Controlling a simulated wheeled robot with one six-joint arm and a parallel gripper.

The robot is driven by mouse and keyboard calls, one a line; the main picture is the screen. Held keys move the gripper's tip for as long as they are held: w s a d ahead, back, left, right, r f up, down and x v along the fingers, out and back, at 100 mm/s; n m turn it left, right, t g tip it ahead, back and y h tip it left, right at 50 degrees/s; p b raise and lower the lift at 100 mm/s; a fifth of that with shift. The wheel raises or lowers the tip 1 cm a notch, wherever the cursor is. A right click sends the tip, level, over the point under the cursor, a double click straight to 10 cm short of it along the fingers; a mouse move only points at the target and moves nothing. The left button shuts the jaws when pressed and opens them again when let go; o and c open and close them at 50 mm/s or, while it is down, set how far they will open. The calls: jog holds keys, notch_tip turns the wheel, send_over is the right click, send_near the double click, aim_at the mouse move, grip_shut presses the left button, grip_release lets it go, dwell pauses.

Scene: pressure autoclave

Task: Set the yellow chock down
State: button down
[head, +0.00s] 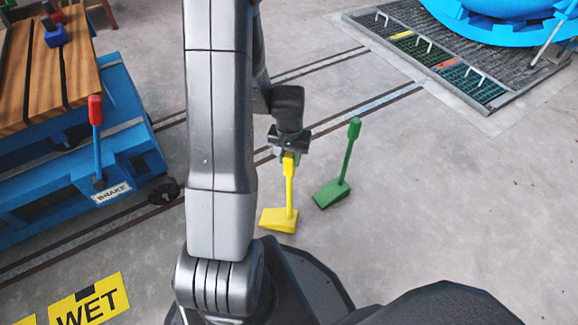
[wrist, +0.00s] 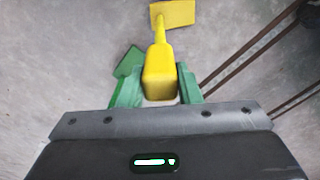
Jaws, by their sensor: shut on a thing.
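The yellow chock (head: 279,221) is a wedge with an upright post handle, in the middle of the head view. My gripper (head: 289,156) is shut on the top of its handle from above. In the wrist view the thick handle end of the yellow chock (wrist: 158,75) sits between the two green fingers of my gripper (wrist: 158,92), with its wedge at the top. The chock looks upright and at or very near the floor; I cannot tell whether it touches.
A green chock (head: 331,192) with a tilted handle stands close on the right; its wedge shows in the wrist view (wrist: 127,62). A blue cart (head: 120,100) with a red-tipped brake lever is at left. Dark rails (head: 345,120) cross the floor. A grating (head: 480,60) lies at upper right. Floor at right is clear.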

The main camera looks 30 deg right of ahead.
jog(key=shift+f+b, duration=0.4)
jog(key=shift+f, duration=1)
jog(key=shift+f, duration=0.2)
jog(key=c, duration=1)
grip_release()
jog(key=shift+c, duration=0.2)
notch_tip(320, 180, up, 12)
jog(key=p, duration=0.4)
jog(key=shift+r, duration=0.2)
